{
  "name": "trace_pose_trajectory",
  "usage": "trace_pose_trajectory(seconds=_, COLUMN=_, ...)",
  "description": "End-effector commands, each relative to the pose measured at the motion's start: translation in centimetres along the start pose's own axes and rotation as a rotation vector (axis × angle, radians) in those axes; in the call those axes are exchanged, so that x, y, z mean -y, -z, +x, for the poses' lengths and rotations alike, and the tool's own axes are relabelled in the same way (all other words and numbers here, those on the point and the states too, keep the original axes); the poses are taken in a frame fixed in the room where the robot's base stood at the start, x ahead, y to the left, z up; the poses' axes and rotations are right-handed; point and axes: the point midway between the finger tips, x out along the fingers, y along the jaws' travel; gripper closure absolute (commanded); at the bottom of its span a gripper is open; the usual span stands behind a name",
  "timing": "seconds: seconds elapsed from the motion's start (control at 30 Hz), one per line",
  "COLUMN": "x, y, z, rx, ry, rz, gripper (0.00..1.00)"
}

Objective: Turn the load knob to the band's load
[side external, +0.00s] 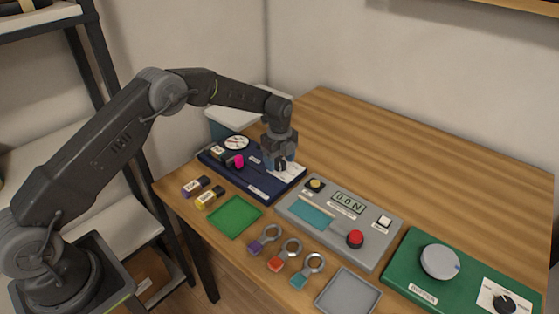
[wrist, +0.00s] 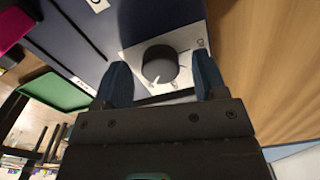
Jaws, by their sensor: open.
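A round black knob (wrist: 160,66) with a white pointer mark sits on a white plate (wrist: 132,52) of the dark blue panel (side external: 238,174). Its pointer faces the lower side of the wrist view; the scale marks are too small to read fully. My gripper (side external: 281,168) is over the right end of this panel. In the wrist view my gripper (wrist: 162,76) is open, with one blue fingertip on each side of the knob. I cannot tell whether the fingers touch it. The side view mostly hides this knob behind my gripper. No band is clearly identifiable.
The blue panel also carries a round dial (side external: 237,143) and a pink part (side external: 239,161). A grey box (side external: 350,207) with a display reading 0.0 N and a green panel (side external: 399,273) stand to the right. Several ringed tools, small blocks and trays lie in front.

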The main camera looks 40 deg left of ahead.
Motion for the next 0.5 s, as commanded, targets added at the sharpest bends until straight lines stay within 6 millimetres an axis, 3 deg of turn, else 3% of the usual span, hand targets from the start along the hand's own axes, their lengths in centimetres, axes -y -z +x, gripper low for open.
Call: trace_pose_trajectory(seconds=0.5, x=0.1, y=0.0, z=-10.3, rx=0.001, ry=0.005, rz=0.0, gripper=0.35)
